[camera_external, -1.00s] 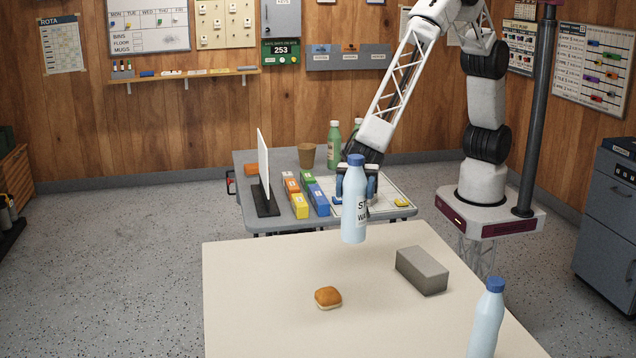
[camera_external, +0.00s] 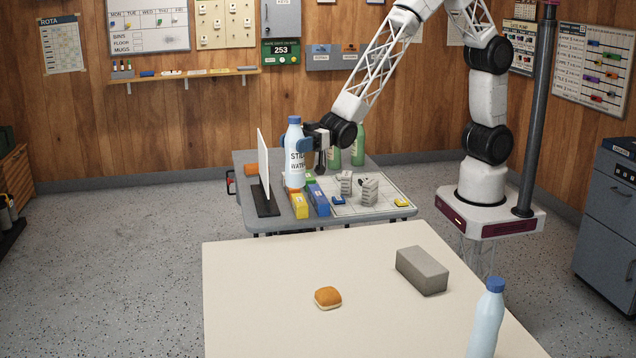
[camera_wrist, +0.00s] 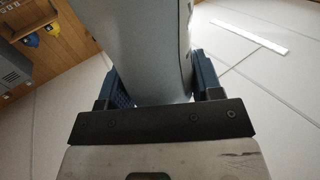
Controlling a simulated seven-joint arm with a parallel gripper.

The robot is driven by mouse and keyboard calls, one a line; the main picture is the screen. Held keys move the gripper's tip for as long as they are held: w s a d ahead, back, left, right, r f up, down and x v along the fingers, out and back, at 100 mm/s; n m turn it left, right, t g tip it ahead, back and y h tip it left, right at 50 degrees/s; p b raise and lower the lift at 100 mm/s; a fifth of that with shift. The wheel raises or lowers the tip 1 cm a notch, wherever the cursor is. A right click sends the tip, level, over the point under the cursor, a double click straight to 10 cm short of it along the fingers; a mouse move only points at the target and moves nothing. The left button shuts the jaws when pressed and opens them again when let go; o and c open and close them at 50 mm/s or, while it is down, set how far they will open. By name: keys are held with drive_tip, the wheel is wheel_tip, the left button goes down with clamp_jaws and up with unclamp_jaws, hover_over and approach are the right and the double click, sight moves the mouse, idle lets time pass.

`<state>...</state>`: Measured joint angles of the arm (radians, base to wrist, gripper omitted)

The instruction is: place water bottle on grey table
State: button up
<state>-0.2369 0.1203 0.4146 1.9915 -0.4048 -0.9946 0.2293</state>
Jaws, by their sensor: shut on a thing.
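A light-blue water bottle (camera_external: 294,160) with a dark blue cap is upright in my gripper (camera_external: 304,146). In the outside view it shows in front of the grey table (camera_external: 240,160), near the white upright panel; whether its base touches anything is hard to tell. In the wrist view the bottle (camera_wrist: 150,50) fills the space between the two blue fingers of my gripper (camera_wrist: 155,88). The grey table stands behind the cream table. A second blue-capped bottle (camera_external: 486,320) stands at the cream table's right edge.
On the grey table are a white panel (camera_external: 264,165), coloured boxes (camera_external: 318,200), green bottles (camera_external: 358,145) and a white gridded board (camera_external: 385,203) with small grey blocks (camera_external: 369,191). The cream table (camera_external: 250,290) holds a bun (camera_external: 327,297) and a grey block (camera_external: 422,270).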

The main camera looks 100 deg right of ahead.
drive_tip(key=s+d+f+m+t+h, duration=0.1)
drive_tip(key=s+d+m+h, duration=0.3)
drive_tip(key=d, duration=0.9)
drive_tip(key=s+d+m+t+h, duration=0.1)
drive_tip(key=s+d+m+h, duration=0.4)
drive_tip(key=d, duration=0.9)
drive_tip(key=s+d+f+m+h, duration=0.1)
drive_tip(key=s+d+h, duration=0.35)
drive_tip(key=d, duration=0.85)
drive_tip(key=s+d+f+m+g+h, duration=0.1)
drive_tip(key=s+d+f+m+h, duration=0.15)
drive_tip(key=s+d+h, duration=0.4)
wheel_tip(320, 180, down, 8)
drive_tip(key=d+y, duration=0.1)
drive_tip(key=d, duration=0.1)
drive_tip(key=shift+d, duration=0.3)
drive_tip(key=shift+r, duration=0.1)
drive_tip(key=w+a+f+x, duration=0.1)
drive_tip(key=f+x, duration=0.1)
drive_tip(key=x, duration=1.3)
drive_tip(key=shift+w+a, duration=0.25)
drive_tip(key=shift+w, duration=0.05)
drive_tip(key=shift+f, duration=0.15)
drive_tip(key=shift+f, duration=1.8)
